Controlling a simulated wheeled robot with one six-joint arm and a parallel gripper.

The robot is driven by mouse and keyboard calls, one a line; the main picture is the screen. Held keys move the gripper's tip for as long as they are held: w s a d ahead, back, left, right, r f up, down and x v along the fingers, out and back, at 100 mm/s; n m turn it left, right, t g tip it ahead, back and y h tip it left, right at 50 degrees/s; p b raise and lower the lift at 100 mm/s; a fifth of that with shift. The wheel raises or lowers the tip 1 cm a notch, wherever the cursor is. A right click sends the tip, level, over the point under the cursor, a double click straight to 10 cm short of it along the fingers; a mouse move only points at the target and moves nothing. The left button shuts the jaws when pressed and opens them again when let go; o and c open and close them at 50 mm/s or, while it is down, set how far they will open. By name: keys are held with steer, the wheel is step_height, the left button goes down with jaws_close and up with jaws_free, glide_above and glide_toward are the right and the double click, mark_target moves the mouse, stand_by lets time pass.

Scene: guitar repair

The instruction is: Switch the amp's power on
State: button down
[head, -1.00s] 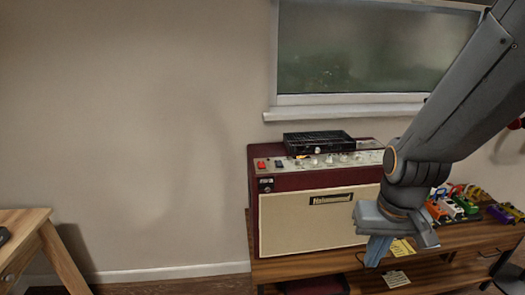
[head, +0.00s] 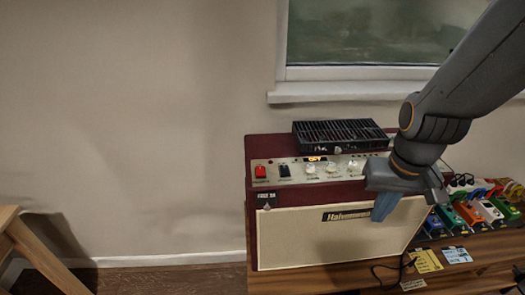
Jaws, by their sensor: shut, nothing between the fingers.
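The amp (head: 350,232) is a dark red cabinet with a cream front, standing on a wooden bench. Its top panel carries a red switch (head: 261,171) at the left end and a black switch (head: 285,170) beside it. A small display (head: 314,159) glows orange and seems to read "OFF". Several pale knobs (head: 311,169) run to the right. My gripper (head: 383,208) is shut and empty, pointing down in front of the amp's right part. It hides part of the panel and the name badge. It is well to the right of the red switch.
A black slatted unit (head: 340,134) sits on top of the amp behind the panel. Several coloured pedals (head: 467,213) stand on the bench at the right. Yellow and pale tags (head: 427,261) and a black cable lie in front. The wall at left is clear.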

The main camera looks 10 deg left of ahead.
step_height(320, 180, up, 18)
steer(key=n+b, duration=0.2)
steer(key=n, duration=1.9)
glide_above(261, 168)
steer(key=s, duration=0.3)
steer(key=shift+w+d+r, duration=0.1)
steer(key=shift+w+d, duration=0.1)
steer(key=f+p, duration=0.1)
steer(key=f, duration=0.3)
steer(key=w+f+p, duration=0.1)
steer(key=f, duration=0.4)
steer(key=w+f+p, duration=0.1)
steer(key=f, duration=0.4)
steer(key=shift+a+p, duration=0.2)
steer(key=shift+p, duration=0.1)
